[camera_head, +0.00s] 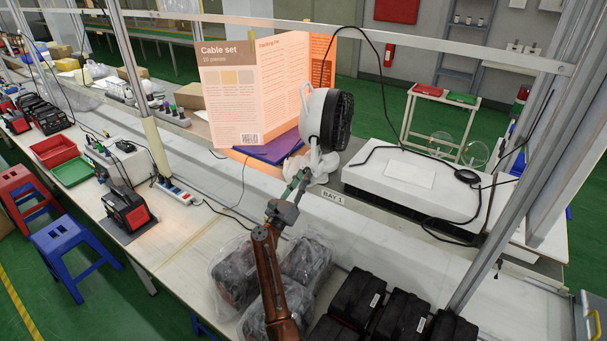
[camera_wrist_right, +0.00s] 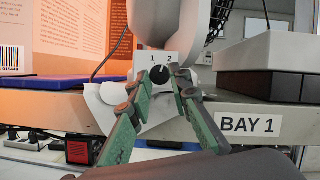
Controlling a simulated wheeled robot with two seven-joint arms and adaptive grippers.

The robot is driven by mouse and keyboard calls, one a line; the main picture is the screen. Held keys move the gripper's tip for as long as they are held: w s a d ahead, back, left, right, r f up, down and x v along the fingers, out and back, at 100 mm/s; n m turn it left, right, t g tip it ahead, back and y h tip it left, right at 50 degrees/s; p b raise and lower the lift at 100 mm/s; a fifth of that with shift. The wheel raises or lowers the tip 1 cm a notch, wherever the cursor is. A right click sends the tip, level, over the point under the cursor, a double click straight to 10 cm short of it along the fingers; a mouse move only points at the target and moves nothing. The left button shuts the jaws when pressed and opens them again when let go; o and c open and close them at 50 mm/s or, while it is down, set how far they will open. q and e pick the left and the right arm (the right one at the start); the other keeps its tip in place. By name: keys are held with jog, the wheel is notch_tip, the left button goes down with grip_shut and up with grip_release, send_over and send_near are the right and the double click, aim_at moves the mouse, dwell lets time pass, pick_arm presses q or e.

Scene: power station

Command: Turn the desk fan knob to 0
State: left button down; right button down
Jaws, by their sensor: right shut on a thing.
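A light mark on the knob is too small to read for sure; no 0 can be made out. My right gripper (camera_head: 302,180) reaches the fan's base from the front. In the right wrist view its green fingertips (camera_wrist_right: 162,78) are on either side of the knob, shut on it. My left gripper is not in view.
A white box with a cable (camera_head: 415,180) is at the right. Bagged and black items (camera_head: 375,300) lie below my arm.

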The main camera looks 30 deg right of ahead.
jog(key=shift+r, duration=0.1)
jog(key=c, duration=1.8)
grip_release()
jog(key=shift+o, duration=0.2)
